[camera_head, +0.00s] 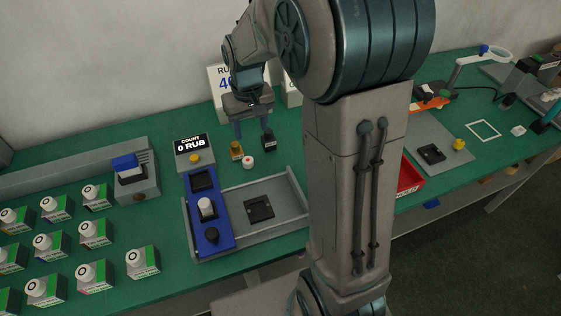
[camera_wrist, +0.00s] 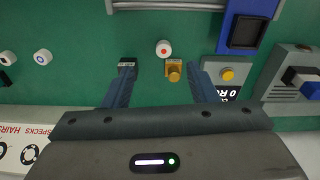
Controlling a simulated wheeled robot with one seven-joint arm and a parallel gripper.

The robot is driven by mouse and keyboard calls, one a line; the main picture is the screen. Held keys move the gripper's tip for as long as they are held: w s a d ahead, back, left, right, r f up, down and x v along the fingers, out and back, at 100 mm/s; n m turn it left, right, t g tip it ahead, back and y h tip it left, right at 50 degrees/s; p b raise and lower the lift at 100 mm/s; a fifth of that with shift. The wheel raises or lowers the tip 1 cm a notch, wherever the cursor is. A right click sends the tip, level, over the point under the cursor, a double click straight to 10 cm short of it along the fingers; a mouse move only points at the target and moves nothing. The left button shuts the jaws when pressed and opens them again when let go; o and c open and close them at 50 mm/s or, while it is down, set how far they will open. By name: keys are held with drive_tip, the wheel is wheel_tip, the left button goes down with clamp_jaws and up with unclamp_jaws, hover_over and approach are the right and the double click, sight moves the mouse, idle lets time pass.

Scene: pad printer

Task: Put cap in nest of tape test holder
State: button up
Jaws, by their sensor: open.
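A small round white cap with a red centre (camera_head: 248,162) stands on the green bench. It also shows in the wrist view (camera_wrist: 163,48), just beyond the fingertips. My gripper (camera_head: 251,132) is open and empty, pointing down behind the cap. In the wrist view my gripper (camera_wrist: 162,76) has its fingers spread on either side of a line to the cap. A black square holder with a nest (camera_head: 259,208) lies in a grey tray. A similar black square holder (camera_head: 431,153) lies on a grey plate at the right. I cannot tell which is the tape test holder.
An amber bottle (camera_head: 236,151) and a black bottle (camera_head: 269,140) stand close to the cap. A blue rub fixture (camera_head: 211,236) lies left of the tray. Several white-capped boxes (camera_head: 96,233) fill the left. My arm hides part of the bench.

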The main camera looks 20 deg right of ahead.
drive_tip(key=s+r+t, duration=0.1)
drive_tip(key=s+r, duration=0.2)
drive_tip(key=s, duration=0.6)
drive_tip(key=s+d+r+m+t, duration=0.1)
drive_tip(key=s+r, duration=0.1)
drive_tip(key=s, duration=0.8)
drive_tip(key=shift+d+r, duration=0.3)
drive_tip(key=shift+r, duration=0.1)
drive_tip(key=shift+s+f, duration=0.1)
drive_tip(key=shift+s, duration=0.25)
drive_tip(key=shift+c, duration=1.1)
drive_tip(key=m+h+b, duration=0.1)
drive_tip(key=m+b, duration=0.2)
drive_tip(key=m, duration=0.2)
hover_over(248, 160)
drive_tip(key=s, duration=0.1)
drive_tip(key=f, duration=1.2)
drive_tip(key=a+f, duration=0.1)
drive_tip(key=f, duration=0.5)
drive_tip(key=shift+s+f, duration=0.15)
drive_tip(key=shift+f, duration=0.1)
drive_tip(key=shift+p+x, duration=0.35)
drive_tip(key=shift+x, duration=2.3)
drive_tip(key=shift+s+d, duration=0.15)
drive_tip(key=c, duration=0.8)
